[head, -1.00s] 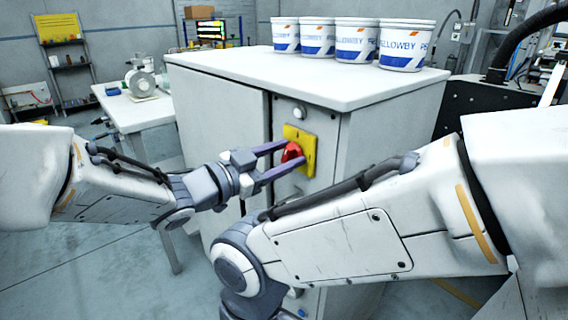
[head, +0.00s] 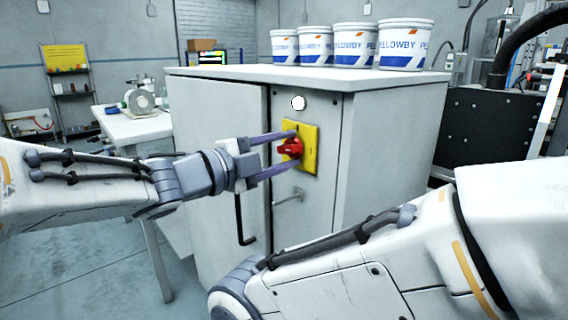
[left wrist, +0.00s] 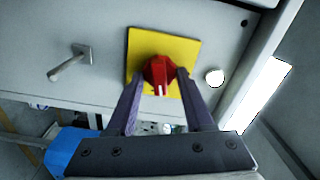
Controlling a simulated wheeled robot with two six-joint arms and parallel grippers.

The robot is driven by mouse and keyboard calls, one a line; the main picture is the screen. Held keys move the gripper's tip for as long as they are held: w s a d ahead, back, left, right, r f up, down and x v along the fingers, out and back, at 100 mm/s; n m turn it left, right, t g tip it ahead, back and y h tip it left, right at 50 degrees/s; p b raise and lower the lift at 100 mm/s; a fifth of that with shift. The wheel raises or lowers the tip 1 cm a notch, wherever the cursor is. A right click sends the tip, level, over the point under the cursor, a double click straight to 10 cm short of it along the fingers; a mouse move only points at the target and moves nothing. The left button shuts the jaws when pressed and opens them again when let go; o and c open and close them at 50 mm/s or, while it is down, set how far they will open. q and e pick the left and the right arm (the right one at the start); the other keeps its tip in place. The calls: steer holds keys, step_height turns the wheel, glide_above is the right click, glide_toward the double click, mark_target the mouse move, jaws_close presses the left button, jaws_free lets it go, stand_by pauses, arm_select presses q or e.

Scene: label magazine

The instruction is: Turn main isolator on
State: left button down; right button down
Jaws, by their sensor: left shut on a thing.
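The main isolator is a red rotary knob (head: 291,148) on a yellow plate (head: 312,150), on the front of a grey cabinet (head: 390,150). In the left wrist view the knob (left wrist: 159,72) sits in front of the yellow plate (left wrist: 185,50), with a white mark on its end. My left gripper (head: 291,151) has its two purple fingers on either side of the knob, shut on it; the fingertips touch its sides in the left wrist view (left wrist: 160,75). My right arm crosses the lower right of the head view, but its gripper is out of the picture.
A white round button or lamp (head: 298,102) is above the plate. A metal lever (head: 290,197) sticks out below it, and a black door handle (head: 243,220) is to the left. Several white and blue tubs (head: 403,45) stand on the cabinet top. A side table (head: 135,125) is at left.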

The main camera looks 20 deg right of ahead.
arm_select(q)
steer(key=shift+f+m+b, duration=0.15)
steer(key=shift+m+b, duration=0.9)
steer(key=shift+m, duration=0.55)
steer(key=shift+c, duration=1.5)
jaws_free()
steer(key=shift+a, duration=0.1)
steer(key=shift+s+a, duration=0.1)
steer(key=shift+a, duration=0.2)
steer(key=p+v, duration=0.1)
steer(key=v, duration=0.8)
steer(key=shift+s+a, duration=0.15)
steer(key=shift+a, duration=0.1)
